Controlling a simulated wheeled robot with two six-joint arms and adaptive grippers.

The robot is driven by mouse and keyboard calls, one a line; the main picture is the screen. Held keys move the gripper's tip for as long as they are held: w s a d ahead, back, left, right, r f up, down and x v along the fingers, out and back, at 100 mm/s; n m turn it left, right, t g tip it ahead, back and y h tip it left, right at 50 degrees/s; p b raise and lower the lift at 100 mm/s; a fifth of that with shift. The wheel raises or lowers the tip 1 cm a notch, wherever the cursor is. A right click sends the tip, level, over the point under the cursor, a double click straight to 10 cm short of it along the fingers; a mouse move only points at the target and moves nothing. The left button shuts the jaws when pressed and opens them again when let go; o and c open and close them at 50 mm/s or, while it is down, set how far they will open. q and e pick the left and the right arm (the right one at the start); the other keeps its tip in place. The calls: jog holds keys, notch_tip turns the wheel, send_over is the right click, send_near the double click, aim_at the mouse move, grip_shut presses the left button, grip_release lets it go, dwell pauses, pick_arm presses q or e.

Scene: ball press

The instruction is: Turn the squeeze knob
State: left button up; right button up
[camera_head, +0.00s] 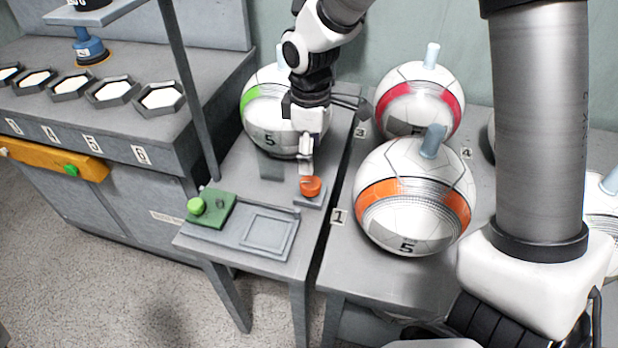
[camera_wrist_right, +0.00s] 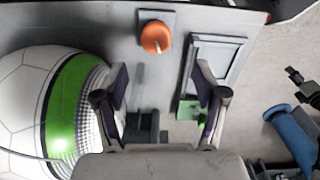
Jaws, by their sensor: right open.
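The orange-red knob (camera_head: 310,187) sits on a small grey base on the narrow side table. It also shows in the right wrist view (camera_wrist_right: 156,38), upper centre, beyond the fingertips. My right gripper (camera_head: 306,163) points down just behind the knob, close to it in the head view. In the wrist view my right gripper (camera_wrist_right: 162,78) has its two fingers spread wide with nothing between them. I cannot tell whether a finger touches the knob. My left gripper is not in view.
A green-striped ball (camera_head: 262,105) stands right behind my right gripper. An orange-striped ball (camera_head: 412,195) and a red-striped ball (camera_head: 420,98) stand on the table to the right. A green block with a round knob (camera_head: 208,207) and a grey tray (camera_head: 287,240) lie in front.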

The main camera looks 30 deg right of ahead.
aim_at(310, 181)
jog(key=shift+w+d+f, duration=0.15)
jog(key=shift+w+f, duration=0.1)
jog(key=shift+f, duration=0.35)
jog(key=shift+w+d+f, duration=0.15)
jog(key=shift+w+f, duration=0.05)
jog(key=shift+f, duration=0.35)
jog(key=f, duration=0.2)
jog(key=f+b, duration=0.1)
jog(key=f, duration=0.2)
jog(key=shift+s+a+f, duration=0.15)
jog(key=shift+s+f, duration=0.05)
jog(key=shift+f, duration=0.55)
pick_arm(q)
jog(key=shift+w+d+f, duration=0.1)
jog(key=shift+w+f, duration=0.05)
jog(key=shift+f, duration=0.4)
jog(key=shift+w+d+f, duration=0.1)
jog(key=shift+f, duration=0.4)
pick_arm(e)
jog(key=shift+r, duration=0.1)
jog(key=shift+c, duration=0.3)
jog(key=c, duration=1.1)
